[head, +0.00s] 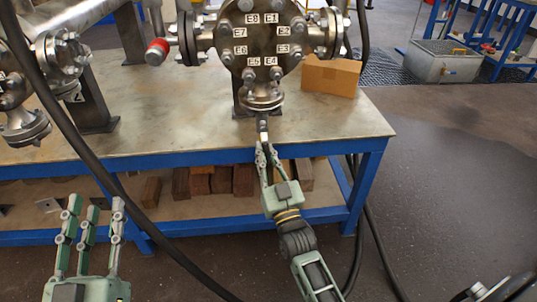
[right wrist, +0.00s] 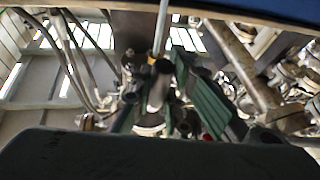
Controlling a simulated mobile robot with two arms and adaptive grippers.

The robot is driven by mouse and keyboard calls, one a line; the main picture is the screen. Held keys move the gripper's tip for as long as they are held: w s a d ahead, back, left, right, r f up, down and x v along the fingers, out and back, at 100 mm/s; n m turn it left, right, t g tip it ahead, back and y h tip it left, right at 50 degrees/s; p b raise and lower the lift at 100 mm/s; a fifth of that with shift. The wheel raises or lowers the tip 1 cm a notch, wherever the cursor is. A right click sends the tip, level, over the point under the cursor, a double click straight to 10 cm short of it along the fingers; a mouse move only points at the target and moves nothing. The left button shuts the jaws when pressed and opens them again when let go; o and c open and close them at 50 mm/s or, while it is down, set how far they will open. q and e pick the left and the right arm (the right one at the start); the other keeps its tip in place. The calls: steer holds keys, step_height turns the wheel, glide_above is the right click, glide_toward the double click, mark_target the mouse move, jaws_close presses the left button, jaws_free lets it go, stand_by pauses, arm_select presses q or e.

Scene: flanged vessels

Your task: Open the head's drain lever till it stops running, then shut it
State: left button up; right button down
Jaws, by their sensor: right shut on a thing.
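The labelled round vessel head (head: 262,42) stands at the table's right part, with a flanged drain outlet (head: 262,97) under it. The drain lever (head: 263,128) hangs below that outlet at the table's front edge. My right gripper (head: 267,150) reaches up from below and is shut on the lever's lower end. In the right wrist view, a dark-ended rod (right wrist: 160,85), seemingly the lever, shows beside a green finger (right wrist: 207,105). My left gripper (head: 93,207) is open and empty, fingers up, in front of the table at lower left. I cannot make out any liquid running.
Black hoses (head: 75,125) hang across the left side. The floor at right is open, with a darker patch (head: 450,165).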

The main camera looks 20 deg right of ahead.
steer(key=shift+a+m, duration=0.15)
steer(key=shift+m, duration=0.55)
steer(key=c, duration=1.7)
jaws_free()
steer(key=shift+o, duration=0.2)
steer(key=v, duration=1.2)
steer(key=shift+a, duration=0.15)
steer(key=shift+w, duration=0.1)
